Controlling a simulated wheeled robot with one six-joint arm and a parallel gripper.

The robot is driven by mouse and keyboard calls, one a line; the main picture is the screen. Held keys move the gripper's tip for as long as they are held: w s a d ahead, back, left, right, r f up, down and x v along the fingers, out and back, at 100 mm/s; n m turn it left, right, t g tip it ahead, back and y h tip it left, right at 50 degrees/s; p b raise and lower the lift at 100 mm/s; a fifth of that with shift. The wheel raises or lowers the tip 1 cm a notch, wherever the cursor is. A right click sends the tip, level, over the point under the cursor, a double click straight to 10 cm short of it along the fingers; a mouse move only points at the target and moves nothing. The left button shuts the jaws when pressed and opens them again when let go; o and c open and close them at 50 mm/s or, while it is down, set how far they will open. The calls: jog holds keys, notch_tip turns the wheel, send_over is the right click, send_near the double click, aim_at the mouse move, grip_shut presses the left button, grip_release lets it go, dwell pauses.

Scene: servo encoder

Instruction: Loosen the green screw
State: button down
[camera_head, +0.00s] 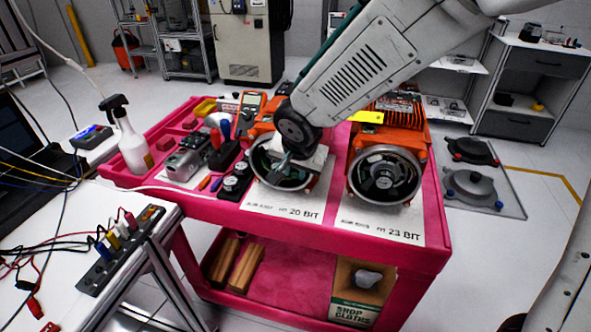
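My gripper (285,165) is at the front of the left orange servo motor (309,183), which stands on the sheet marked "20 BIT" (295,211). My arm covers much of that motor, and the fingertips are over its round open face. The right orange servo motor (400,106) stands on the sheet marked "23 BIT" (385,232), its round encoder face (385,176) toward me. I cannot make out a green screw on either motor. A small dark green shape shows by the gripper, too small to identify. Whether the fingers are open or shut is unclear.
The motors stand on a pink cart (433,215). Left of them are a spray bottle (127,140), a grey device (190,155), a multimeter (250,106) and small tools. A white table (25,230) with cables and a power strip (120,250) is at the left front.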

aim_at(292, 174)
dwell(0.3)
jog(key=h, duration=0.1)
jog(key=a+g+h, duration=0.1)
jog(key=h, duration=0.1)
jog(key=shift+w+n, duration=0.1)
jog(key=shift+n, duration=0.3)
jog(key=h, duration=0.1)
jog(key=g+h, duration=0.1)
jog(key=h, duration=0.2)
jog(key=shift+w+a+f+n, duration=0.2)
jog(key=shift+a+n, duration=0.1)
jog(key=shift+n, duration=0.1)
jog(key=h, duration=0.1)
jog(key=g+h, duration=0.1)
jog(key=h, duration=0.1)
jog(key=shift+a+f+n+h, duration=0.2)
jog(key=shift+a+n+h, duration=0.1)
jog(key=shift+n, duration=0.1)
jog(key=shift+w+a+f+n+g+h, duration=0.15)
jog(key=shift+n+g+h, duration=0.1)
jog(key=shift+h, duration=0.7)
jog(key=shift+f+n+g+h, duration=0.15)
jog(key=shift+n+g+h, duration=0.1)
jog(key=shift+h, duration=0.7)
jog(key=c, duration=1.6)
grip_release()
jog(key=shift+o, duration=0.2)
